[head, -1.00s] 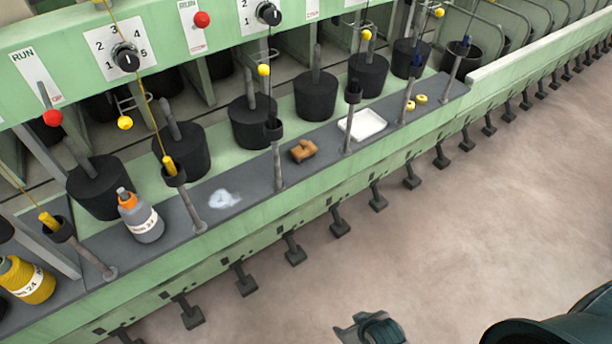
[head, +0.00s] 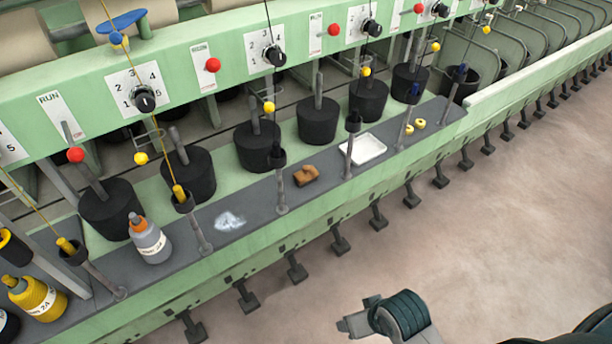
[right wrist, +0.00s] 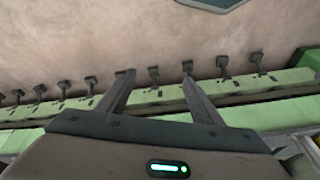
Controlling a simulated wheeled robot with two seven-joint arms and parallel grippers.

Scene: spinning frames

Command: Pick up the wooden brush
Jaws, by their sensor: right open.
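The wooden brush (head: 306,175) is a small brown block lying on the grey ledge of the green spinning frame, between two upright spindle posts. My right gripper (head: 345,325) shows in the head view at the bottom, in front of the machine and well apart from the brush. In the right wrist view its two fingers (right wrist: 158,80) are spread open with nothing between them. The brush does not show in the right wrist view. My left gripper is not in view.
The grey ledge (head: 255,208) also holds a white tray (head: 364,149), white fluff (head: 229,221), yellow rings (head: 419,124), a grey bottle (head: 150,240) and a yellow bottle (head: 38,298). Spindle posts stand along its edge. The floor (head: 500,230) in front is clear.

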